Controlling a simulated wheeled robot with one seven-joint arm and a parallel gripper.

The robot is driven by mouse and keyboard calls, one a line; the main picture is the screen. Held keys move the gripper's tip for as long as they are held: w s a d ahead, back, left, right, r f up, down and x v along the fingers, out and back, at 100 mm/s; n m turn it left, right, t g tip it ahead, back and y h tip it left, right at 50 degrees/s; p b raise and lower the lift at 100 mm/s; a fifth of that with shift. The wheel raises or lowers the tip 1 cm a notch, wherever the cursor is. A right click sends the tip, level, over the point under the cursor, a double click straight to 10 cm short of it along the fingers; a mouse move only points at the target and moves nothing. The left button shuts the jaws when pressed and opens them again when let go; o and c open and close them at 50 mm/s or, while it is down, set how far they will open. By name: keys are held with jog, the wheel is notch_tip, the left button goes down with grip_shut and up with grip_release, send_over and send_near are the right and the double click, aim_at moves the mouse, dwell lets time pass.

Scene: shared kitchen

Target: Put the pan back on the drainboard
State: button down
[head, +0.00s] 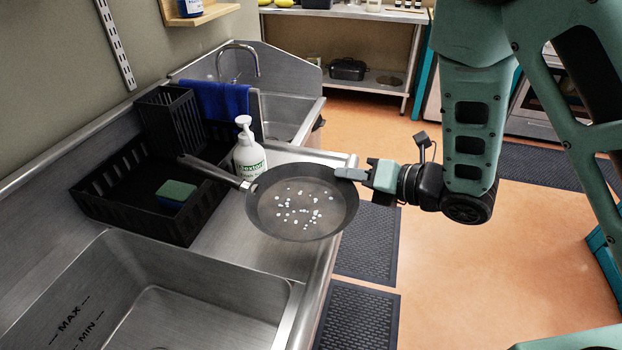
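A dark grey pan (300,222) is over the front part of the steel drainboard (232,252), between the two sinks. Several small pale spots show inside it. Its long handle (212,172) points left, over the edge of the black rack. My gripper (348,174) reaches in from the right and is shut on the pan's right rim. The pan looks close to level and overlaps the drainboard's front edge in the picture. I cannot tell whether its underside touches the drainboard.
The black rack (95,205) holds a green-and-blue sponge (176,193). A white pump bottle (247,152) stands behind the pan. Sinks lie in front (180,315) and at the back (285,115). A blue cloth (218,100) hangs near the tap (240,48).

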aim_at(310, 170)
jog(key=shift+p+x, duration=2.15)
jog(key=shift+x, duration=2.75)
jog(key=shift+f, duration=0.2)
jog(key=shift+f+b, duration=0.65)
jog(key=shift+b, duration=0.15)
jog(key=c, duration=1.7)
grip_release()
jog(key=shift+d, duration=0.1)
jog(key=shift+r, duration=0.15)
